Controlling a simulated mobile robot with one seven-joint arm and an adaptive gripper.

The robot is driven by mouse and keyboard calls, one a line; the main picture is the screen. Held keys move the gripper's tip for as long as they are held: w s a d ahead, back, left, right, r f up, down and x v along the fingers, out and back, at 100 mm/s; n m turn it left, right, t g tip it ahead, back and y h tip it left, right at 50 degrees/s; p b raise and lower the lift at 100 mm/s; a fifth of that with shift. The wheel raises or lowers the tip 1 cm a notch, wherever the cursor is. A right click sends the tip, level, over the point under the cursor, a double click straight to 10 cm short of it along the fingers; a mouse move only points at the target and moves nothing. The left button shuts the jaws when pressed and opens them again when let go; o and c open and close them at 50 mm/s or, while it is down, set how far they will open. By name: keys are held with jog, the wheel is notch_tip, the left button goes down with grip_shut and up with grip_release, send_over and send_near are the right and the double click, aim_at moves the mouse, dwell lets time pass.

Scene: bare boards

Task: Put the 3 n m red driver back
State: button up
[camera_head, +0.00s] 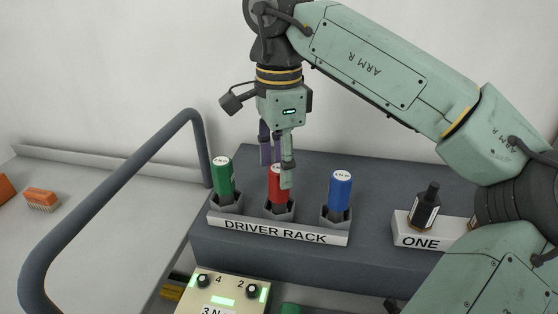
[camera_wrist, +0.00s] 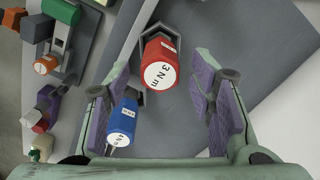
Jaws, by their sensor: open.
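The red driver (camera_head: 273,186) stands upright in the middle holder of the driver rack (camera_head: 278,232). Its white cap, marked 3 N m, faces the wrist camera (camera_wrist: 161,74). My gripper (camera_head: 276,168) is open and points down at the red driver, with its fingers by the driver's top and partly covering it. In the wrist view, the two purple-padded fingers (camera_wrist: 163,82) are spread to either side of the red driver, with gaps showing. The green driver (camera_head: 223,180) stands in the left holder and the blue driver (camera_head: 340,190) in the right holder.
A white stand marked ONE (camera_head: 417,241) with a dark bottle (camera_head: 426,208) is right of the rack. A panel (camera_head: 222,298) with knobs is in front. A grey rail (camera_head: 113,190) arches at the left. An orange brush (camera_head: 41,199) lies on the left surface.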

notch_tip(320, 180, up, 8)
jog(key=shift+f, duration=0.1)
dwell(0.5)
